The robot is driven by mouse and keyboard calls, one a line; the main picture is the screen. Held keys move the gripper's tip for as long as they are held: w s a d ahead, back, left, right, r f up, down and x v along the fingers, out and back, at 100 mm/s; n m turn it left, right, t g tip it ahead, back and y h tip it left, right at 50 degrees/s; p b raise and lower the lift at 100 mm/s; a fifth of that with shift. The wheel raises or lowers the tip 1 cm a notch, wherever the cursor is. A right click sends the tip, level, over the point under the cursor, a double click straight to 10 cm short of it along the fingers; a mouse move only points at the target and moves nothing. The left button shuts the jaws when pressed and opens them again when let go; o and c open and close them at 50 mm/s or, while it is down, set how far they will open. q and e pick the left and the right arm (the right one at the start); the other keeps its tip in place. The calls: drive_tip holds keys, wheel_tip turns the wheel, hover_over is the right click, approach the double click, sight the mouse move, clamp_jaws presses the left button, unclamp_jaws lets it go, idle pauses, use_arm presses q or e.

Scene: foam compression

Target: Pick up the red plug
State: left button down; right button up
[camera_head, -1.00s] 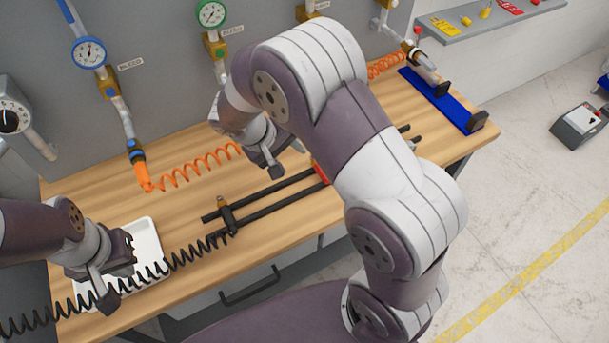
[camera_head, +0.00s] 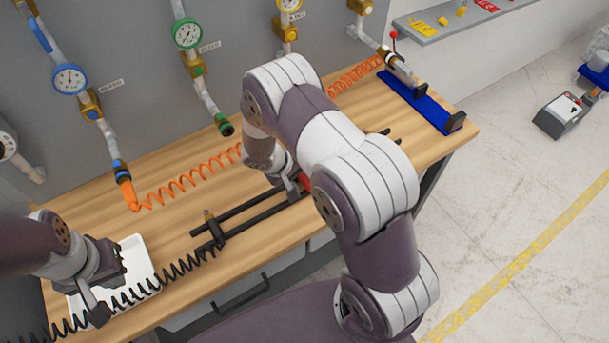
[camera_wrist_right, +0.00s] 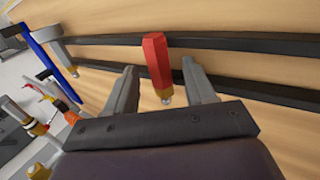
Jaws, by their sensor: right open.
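The red plug (camera_wrist_right: 157,55) has a brass tip and lies across the black rails in the right wrist view. In the head view a bit of the red plug (camera_head: 304,181) shows beside my right gripper (camera_head: 287,186), partly hidden by my right arm. In the right wrist view my right gripper (camera_wrist_right: 161,78) is open, with one finger on each side of the plug's brass end and a gap on both sides. My left gripper (camera_head: 108,284) is open over the white tray (camera_head: 133,246) at the left.
Two black rails (camera_head: 255,217) lie along the bench (camera_head: 80,215). A black coiled hose (camera_head: 170,272) runs past my left gripper. An orange coiled hose (camera_head: 185,182) lies behind the rails. A blue stand (camera_head: 425,105) is at the far right. Gauges line the wall.

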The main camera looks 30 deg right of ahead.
drive_tip(key=shift+a, duration=0.1)
drive_tip(key=c, duration=0.4)
drive_tip(key=shift+s, duration=0.1)
clamp_jaws()
drive_tip(key=shift+r, duration=0.1)
